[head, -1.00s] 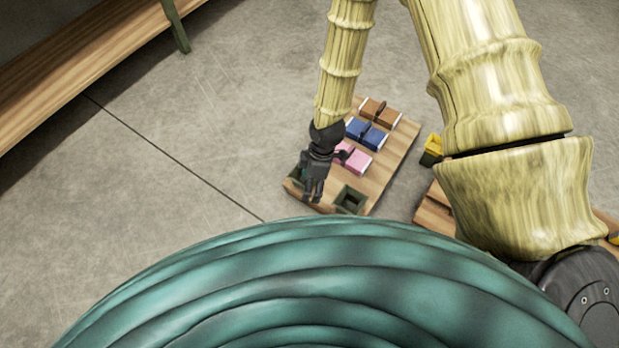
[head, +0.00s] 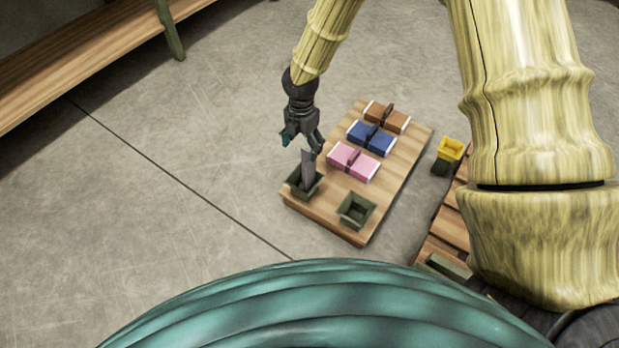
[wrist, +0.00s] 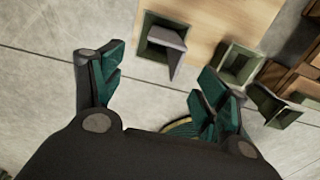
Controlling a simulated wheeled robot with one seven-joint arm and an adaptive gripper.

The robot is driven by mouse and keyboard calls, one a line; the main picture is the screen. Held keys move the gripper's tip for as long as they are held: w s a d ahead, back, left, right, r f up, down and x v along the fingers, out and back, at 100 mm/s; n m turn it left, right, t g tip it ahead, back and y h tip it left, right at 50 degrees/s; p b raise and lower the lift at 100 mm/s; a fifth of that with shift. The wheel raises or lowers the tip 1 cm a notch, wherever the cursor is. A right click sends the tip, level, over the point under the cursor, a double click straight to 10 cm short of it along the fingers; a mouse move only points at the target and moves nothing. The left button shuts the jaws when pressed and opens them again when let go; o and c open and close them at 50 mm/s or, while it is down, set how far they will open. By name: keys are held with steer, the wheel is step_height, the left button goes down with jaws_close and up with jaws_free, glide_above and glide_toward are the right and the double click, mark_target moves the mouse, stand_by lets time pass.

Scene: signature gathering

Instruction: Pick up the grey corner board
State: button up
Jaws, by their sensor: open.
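The grey corner board (head: 308,167) stands upright in a dark green square holder (head: 296,188) at the near left corner of a low wooden board (head: 330,222). The wrist view shows empty space between my gripper's fingertips (wrist: 160,80). I cannot tell whether a finger touches the board.
A second, empty green holder (head: 356,209) stands to the right. Pink (head: 354,162), blue (head: 371,137) and brown (head: 387,117) strapped bundles lie behind. A yellow bin (head: 450,149) and wooden slats (head: 447,225) are further right. The floor on the left is clear.

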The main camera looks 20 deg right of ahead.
step_height(320, 180, down, 11)
steer(key=b, duration=0.6)
steer(key=shift+d+r, duration=0.15)
steer(key=shift+r, duration=0.05)
steer(key=c, duration=1.2)
